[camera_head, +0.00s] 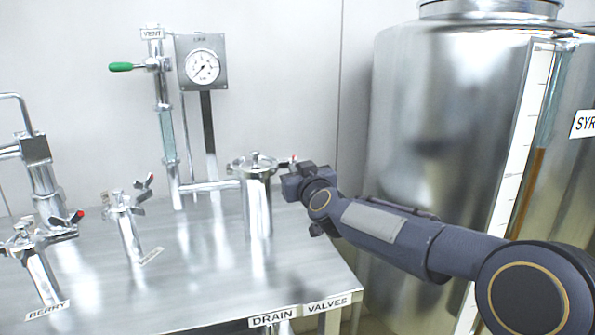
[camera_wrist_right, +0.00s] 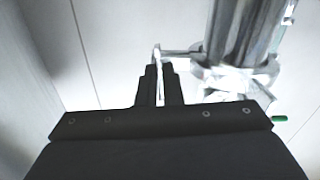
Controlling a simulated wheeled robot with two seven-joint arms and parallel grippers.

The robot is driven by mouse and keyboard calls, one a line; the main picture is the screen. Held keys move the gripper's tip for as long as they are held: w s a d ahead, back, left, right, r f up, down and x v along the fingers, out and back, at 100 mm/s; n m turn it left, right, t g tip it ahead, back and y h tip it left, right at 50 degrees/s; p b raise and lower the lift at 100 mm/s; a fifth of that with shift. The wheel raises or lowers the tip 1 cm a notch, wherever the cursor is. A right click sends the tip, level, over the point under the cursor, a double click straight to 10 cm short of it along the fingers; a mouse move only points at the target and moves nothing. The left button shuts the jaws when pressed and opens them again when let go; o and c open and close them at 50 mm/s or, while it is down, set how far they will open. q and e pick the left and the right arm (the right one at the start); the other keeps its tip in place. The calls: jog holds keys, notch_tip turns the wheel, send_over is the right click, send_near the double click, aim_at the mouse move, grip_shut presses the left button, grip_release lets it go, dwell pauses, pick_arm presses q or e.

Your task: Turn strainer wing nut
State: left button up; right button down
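The strainer (camera_head: 258,205) is a shiny upright metal cylinder with a flanged lid, near the right end of the steel table. In the right wrist view the fingers (camera_wrist_right: 160,85) are close together, with a thin bright metal part in the narrow gap. I cannot tell whether they touch it. My left gripper is not in view.
A pressure gauge (camera_head: 203,68) and a green-handled vent valve (camera_head: 125,67) stand behind the strainer. Two valves, one near a BERRY label (camera_head: 47,310), stand at the left. A large steel tank (camera_head: 430,110) rises at the right. The table front is mostly clear.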

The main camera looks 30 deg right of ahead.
jog(key=shift+m, duration=0.4)
jog(key=shift+m+b, duration=1.95)
jog(key=shift+m, duration=7.05)
jog(key=c, duration=1.6)
grip_release()
jog(key=shift+s, duration=0.1)
